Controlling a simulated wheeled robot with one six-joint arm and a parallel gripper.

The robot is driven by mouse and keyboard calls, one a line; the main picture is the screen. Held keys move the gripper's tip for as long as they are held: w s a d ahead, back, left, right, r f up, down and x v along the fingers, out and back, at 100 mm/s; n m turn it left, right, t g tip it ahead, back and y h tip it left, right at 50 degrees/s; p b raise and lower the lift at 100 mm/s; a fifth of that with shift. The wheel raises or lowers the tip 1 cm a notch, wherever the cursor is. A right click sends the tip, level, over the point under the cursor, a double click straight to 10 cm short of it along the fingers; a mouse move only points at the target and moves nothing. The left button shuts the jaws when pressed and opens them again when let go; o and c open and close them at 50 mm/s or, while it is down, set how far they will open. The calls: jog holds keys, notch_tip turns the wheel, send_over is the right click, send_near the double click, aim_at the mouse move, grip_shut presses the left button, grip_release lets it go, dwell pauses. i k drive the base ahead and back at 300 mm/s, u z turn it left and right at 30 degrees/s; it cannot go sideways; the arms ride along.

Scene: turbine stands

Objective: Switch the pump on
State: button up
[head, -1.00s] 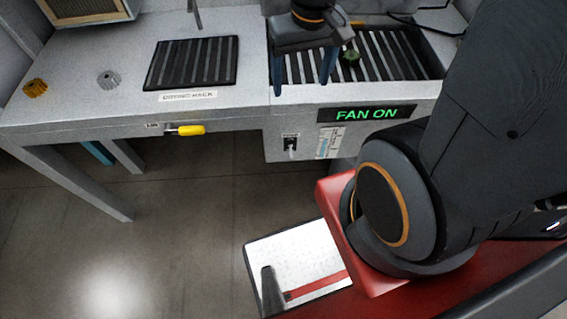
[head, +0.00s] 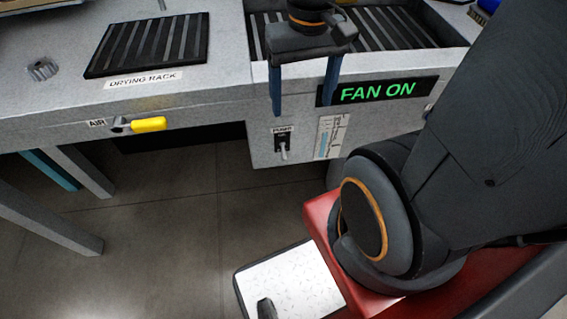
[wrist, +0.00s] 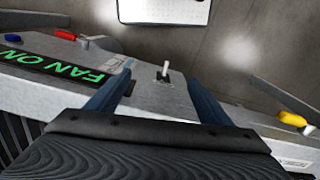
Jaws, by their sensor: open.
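The pump switch (head: 283,146) is a small black plate with a pale toggle lever on the front panel of the bench, under a PUMP label. In the head view its lever points down. The wrist view also shows the pale lever (wrist: 165,71), between and beyond my fingertips. My gripper (head: 301,107) is open and empty, its two blue fingers pointing down in front of the panel, above the switch. The wrist view shows the same spread fingers (wrist: 157,82), apart from the lever.
A lit FAN ON sign (head: 377,91) is right of the switch, above a gauge strip (head: 329,136). A yellow-handled AIR valve (head: 148,124) sticks out to the left. A drying rack (head: 150,44) lies on the bench. Open floor lies below.

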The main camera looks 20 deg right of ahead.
aim_at(284, 154)
jog(key=u, duration=0.15)
jog(key=k, duration=0.95)
jog(key=z, duration=0.05)
jog(key=i, duration=0.5)
